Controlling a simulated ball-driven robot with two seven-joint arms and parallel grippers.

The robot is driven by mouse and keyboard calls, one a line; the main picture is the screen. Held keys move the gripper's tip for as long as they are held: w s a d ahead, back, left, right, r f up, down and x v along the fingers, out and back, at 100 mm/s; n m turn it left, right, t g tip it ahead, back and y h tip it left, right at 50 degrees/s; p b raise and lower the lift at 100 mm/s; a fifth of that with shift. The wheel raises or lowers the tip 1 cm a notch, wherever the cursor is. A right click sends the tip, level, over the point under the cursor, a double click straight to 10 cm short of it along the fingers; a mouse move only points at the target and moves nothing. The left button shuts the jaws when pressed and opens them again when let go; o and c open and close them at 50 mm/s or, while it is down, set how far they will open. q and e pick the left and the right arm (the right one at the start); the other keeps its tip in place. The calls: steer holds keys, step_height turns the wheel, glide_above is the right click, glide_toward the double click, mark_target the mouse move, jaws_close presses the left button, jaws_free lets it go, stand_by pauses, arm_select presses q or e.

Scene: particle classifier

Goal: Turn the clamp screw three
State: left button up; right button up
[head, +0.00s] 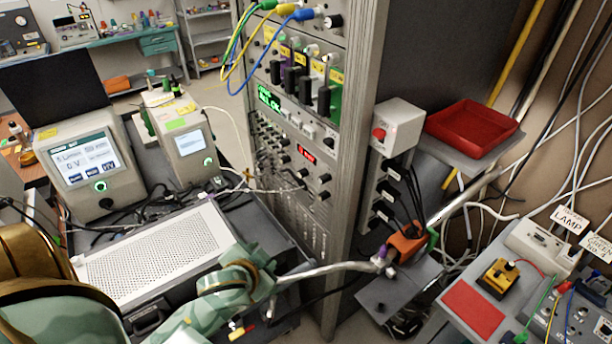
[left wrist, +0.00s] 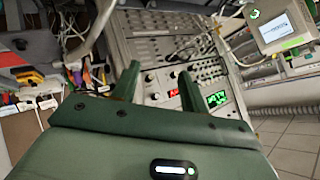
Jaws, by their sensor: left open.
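I cannot single out a clamp screw marked three. An orange block (head: 408,243) with green beside it sits on a grey shelf right of the rack in the head view. A pale metal rod (head: 325,270) runs towards it from the left, with a small purple tip near the block. The instrument rack lies beyond the fingers. My right gripper is not in view.
The instrument rack (head: 345,120) stands in the middle. A perforated white-topped box (head: 155,255) and touchscreen units (head: 88,165) are at left. A red tray (head: 472,128) is at upper right. Loose cables hang around the rack and right-hand bench.

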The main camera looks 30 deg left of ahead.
arm_select(q)
steer(key=w+a+r+n+t+h, duration=0.1)
steer(key=w+a+r+n+t, duration=0.1)
steer(key=w+r+t, duration=0.3)
steer(key=w+a+r+n, duration=0.2)
steer(key=r+n, duration=0.1)
steer(key=r, duration=0.4)
steer(key=w+a+r+n+t+h, duration=0.1)
steer(key=w+a+r+n+t, duration=0.1)
steer(key=w+r+t, duration=0.3)
steer(key=n+t+h, duration=0.2)
steer(key=n+h, duration=0.1)
steer(key=h, duration=0.2)
glide_toward(310, 54)
steer(key=p+x, duration=0.3)
steer(key=x, duration=0.4)
steer(key=shift+w+r+p, duration=0.25)
steer(key=shift+p, duration=0.1)
steer(key=shift+w+d+r, duration=0.1)
steer(key=shift+w, duration=0.5)
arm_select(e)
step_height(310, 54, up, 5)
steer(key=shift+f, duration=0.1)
arm_select(q)
jaws_close()
